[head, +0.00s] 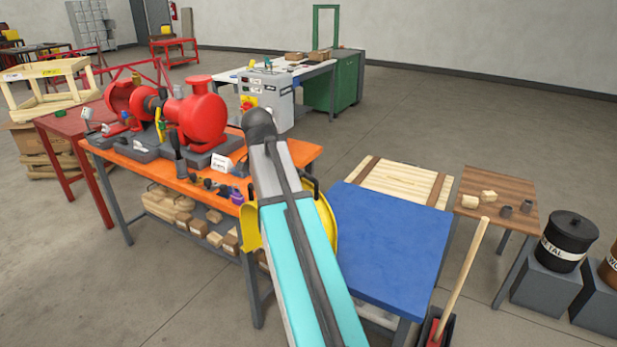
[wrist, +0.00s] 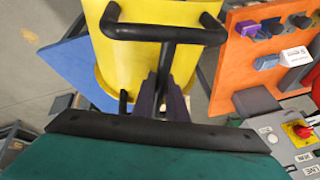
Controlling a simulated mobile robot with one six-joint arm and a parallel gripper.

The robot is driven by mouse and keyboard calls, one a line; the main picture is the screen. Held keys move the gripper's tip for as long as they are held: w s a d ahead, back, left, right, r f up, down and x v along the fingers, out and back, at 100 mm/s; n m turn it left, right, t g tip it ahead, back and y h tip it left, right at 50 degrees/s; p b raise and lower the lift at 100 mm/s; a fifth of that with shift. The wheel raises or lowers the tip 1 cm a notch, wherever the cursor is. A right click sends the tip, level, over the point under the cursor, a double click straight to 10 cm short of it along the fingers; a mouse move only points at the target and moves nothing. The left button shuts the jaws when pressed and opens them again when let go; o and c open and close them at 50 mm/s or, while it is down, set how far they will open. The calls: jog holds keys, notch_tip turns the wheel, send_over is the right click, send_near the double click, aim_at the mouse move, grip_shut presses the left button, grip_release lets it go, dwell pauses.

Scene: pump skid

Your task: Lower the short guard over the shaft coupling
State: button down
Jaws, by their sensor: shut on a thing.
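My gripper (wrist: 164,88) is shut on the black handle of a yellow curved guard (wrist: 140,58) in the wrist view. In the head view the guard (head: 250,228) shows on both sides of my arm, which hides its middle and my gripper. It hangs near the right end of the orange bench, apart from the pump set. The red pump and motor (head: 196,112) stand on a grey base on that bench. The shaft coupling lies among the parts between the red housings; I cannot make it out clearly.
A blue-topped table (head: 392,228) stands right of the orange bench (head: 285,155). A grey control box (head: 268,98) stands behind the bench. Small tools and a white sign (head: 221,163) lie along the bench's front. A broom handle (head: 465,275) rises at the right front.

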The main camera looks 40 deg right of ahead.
jog(key=w+a+f+n+t+y+b, duration=0.1)
jog(key=w+a+f+n+y, duration=0.1)
jog(key=a+n, duration=0.5)
jog(key=w+a+f+n+t+y, duration=0.1)
jog(key=a+f+n+y, duration=0.15)
jog(key=a, duration=0.85)
jog(key=w+a+f+n+t+y+b, duration=0.1)
jog(key=w+a+f+n, duration=0.1)
jog(key=a+n, duration=0.55)
jog(key=a+r+n+y+p, duration=0.1)
jog(key=a+r+p, duration=0.2)
jog(key=r+p, duration=0.9)
jog(key=shift+s+a+r+n+g, duration=0.15)
jog(key=shift+a+r+n+g, duration=0.15)
jog(key=shift+a+r+g, duration=0.1)
